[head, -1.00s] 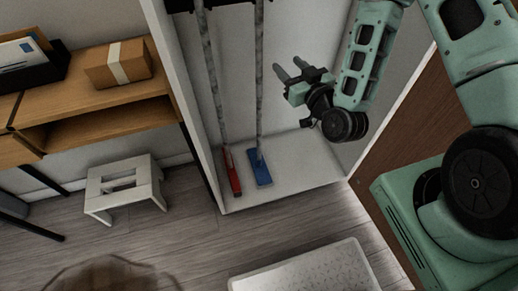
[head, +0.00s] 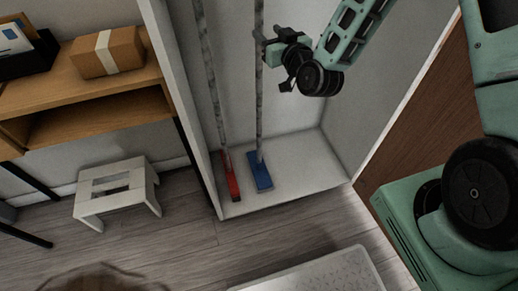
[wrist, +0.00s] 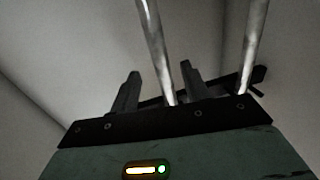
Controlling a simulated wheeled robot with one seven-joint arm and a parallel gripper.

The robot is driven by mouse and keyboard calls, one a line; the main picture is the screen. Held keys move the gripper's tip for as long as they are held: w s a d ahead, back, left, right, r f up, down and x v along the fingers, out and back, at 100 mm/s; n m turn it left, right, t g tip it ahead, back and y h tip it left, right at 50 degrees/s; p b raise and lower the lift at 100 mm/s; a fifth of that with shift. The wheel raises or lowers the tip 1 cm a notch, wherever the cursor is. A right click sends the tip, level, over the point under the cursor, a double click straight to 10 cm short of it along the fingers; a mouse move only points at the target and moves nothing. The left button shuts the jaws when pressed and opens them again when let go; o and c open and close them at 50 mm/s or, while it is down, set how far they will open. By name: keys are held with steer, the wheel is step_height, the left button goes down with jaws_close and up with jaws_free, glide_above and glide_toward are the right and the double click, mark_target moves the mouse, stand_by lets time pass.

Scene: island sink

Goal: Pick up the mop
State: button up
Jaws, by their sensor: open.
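The mop with a flat blue head (head: 260,175) stands upright in a white cabinet, its grey mottled handle (head: 260,105) rising out of the top of the head view. My gripper (head: 262,43) is at the upper part of this handle, coming from the right. In the wrist view one handle (wrist: 155,45) passes between the two open fingers (wrist: 160,88), apart from both as far as I can see. A second handle (wrist: 254,45) is outside the right finger. The mop's head is out of the wrist view.
A red-headed tool (head: 232,180) with a similar handle stands just left of the mop. The cabinet's left wall (head: 180,90) and right wall are close. A white stool (head: 118,190), a wooden shelf with a box (head: 108,55) and a pale mat (head: 310,272) stand outside.

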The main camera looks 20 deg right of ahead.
mark_target(261, 28)
steer(key=shift+w+a, duration=0.2)
steer(key=shift+w, duration=0.75)
steer(key=shift+w+a, duration=0.25)
steer(key=shift+w, duration=0.65)
steer(key=shift+w+a, duration=0.2)
steer(key=shift+w, duration=0.75)
steer(key=c, duration=1)
